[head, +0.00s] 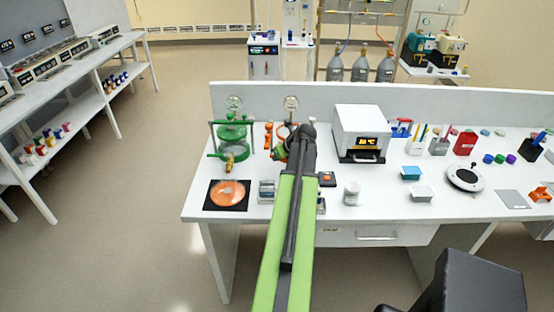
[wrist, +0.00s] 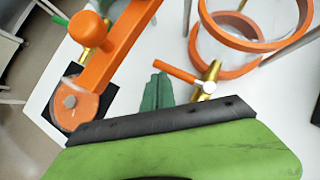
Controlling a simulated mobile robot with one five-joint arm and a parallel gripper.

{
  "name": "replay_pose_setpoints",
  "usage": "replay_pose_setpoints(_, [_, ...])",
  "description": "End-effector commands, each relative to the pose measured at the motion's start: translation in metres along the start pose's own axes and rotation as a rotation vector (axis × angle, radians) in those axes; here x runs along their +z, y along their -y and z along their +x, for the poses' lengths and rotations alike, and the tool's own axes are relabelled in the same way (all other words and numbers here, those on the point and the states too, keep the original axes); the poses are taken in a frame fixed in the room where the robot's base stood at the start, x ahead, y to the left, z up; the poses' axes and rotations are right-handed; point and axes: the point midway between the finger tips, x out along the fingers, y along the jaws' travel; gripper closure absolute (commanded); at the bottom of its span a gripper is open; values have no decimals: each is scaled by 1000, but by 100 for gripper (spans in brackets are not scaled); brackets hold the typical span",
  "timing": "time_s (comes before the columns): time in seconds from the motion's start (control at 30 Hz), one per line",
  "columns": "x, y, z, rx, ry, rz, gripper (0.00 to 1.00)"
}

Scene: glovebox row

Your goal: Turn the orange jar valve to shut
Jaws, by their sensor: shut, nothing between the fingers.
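The orange jar shows in the wrist view as orange rings (wrist: 238,35) around clear glass. In the head view its orange top (head: 283,131) is mostly hidden behind my arm. Its brass valve (wrist: 212,72) sticks out from the lower ring in the wrist view. The valve handle (wrist: 180,74), orange with a white end, slants down to the right across the brass. My gripper (wrist: 157,84) shows as dark green fingers, shut and empty. Its tips are close to the handle's orange end in the picture; I cannot tell whether they touch.
A green jar (head: 232,137) with a brass valve stands left of the orange one. An orange arm with a round knob (wrist: 88,28) is near my gripper's left. An orange disc (head: 228,193) lies on a black mat. A white box (head: 360,128) stands to the right.

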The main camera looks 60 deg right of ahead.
Motion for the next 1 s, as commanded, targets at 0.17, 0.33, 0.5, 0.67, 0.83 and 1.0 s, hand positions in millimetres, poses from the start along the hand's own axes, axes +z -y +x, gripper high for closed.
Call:
replay_pose_setpoints(0.17, [-2, -4, -3, 1, 0, -1, 100])
replay_pose_setpoints(0.33, [-14, -28, -23, 3, 0, -3, 100])
replay_pose_setpoints(0.5, [-6, -45, -72, 1, 0, -1, 100])
replay_pose_setpoints(0.67, [-4, -59, -102, 1, 0, -1, 100])
replay_pose_setpoints(0.83, [-4, -66, -115, 2, 0, -2, 100])
replay_pose_setpoints(1.0, [-5, -68, -114, 3, 0, -4, 100])
